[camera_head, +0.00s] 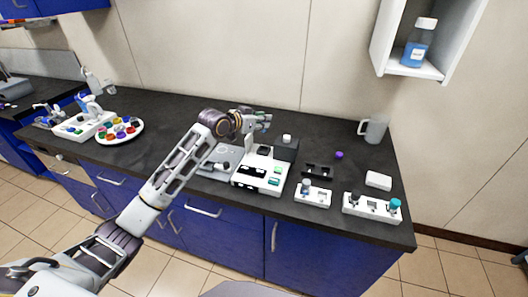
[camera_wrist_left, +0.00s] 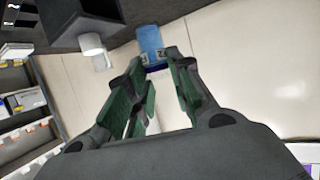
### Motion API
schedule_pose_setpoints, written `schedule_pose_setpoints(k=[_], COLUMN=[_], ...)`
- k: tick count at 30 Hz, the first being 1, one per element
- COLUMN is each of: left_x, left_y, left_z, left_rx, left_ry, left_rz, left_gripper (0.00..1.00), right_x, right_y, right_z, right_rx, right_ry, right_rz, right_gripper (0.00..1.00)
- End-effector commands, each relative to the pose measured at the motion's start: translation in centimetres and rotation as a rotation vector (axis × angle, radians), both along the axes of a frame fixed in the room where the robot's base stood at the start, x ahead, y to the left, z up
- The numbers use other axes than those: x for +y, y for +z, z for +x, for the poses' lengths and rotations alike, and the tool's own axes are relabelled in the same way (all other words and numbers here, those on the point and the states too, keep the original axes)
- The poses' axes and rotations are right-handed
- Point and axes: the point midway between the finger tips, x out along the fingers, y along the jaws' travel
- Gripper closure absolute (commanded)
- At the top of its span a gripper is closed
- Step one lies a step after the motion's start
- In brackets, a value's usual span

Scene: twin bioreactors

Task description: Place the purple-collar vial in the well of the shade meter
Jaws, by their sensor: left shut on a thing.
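My left gripper (camera_head: 262,122) is raised over the back of the counter and points right. In the left wrist view its fingers (camera_wrist_left: 157,78) are closed in on a small blue vial (camera_wrist_left: 150,42) with a pale marked label and a dark blue-purple band at one end. The fingers partly cover it. In the head view the vial is too small to make out well. A white instrument (camera_head: 250,183) with dark slots and green panels stands below the gripper. I cannot tell for sure whether it is the shade meter or where its well is. My right gripper is out of view.
A dark block (camera_head: 287,150) with a white knob stands behind the instrument. Right of it are a black rack (camera_head: 318,171), a small purple piece (camera_head: 339,155), two white holders (camera_head: 313,195) (camera_head: 372,209) and a jug (camera_head: 373,130). A plate of coloured caps (camera_head: 120,139) is left.

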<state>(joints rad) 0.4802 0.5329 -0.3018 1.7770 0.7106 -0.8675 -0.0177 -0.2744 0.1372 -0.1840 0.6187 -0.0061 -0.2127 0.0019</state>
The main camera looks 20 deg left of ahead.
Motion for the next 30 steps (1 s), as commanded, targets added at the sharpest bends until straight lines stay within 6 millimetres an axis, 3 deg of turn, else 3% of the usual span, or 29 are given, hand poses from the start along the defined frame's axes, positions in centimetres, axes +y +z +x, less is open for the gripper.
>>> schedule_pose_setpoints(k=[5, 13, 30], left_x=[0.0, 0.0, 0.0], left_y=[-1.5, -4.5, -5.8], left_z=[0.0, 0.0, 0.0], left_rx=[0.005, 0.003, 0.002], left_ry=[0.000, 0.001, 0.000], left_rz=[0.000, -0.001, 0.000], left_gripper=[0.94, 0.94, 0.94], right_x=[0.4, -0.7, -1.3], right_y=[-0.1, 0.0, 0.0], right_z=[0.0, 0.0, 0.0], right_rx=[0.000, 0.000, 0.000], right_ry=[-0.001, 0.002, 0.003], right_rz=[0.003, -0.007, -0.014], right_gripper=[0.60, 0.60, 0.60])
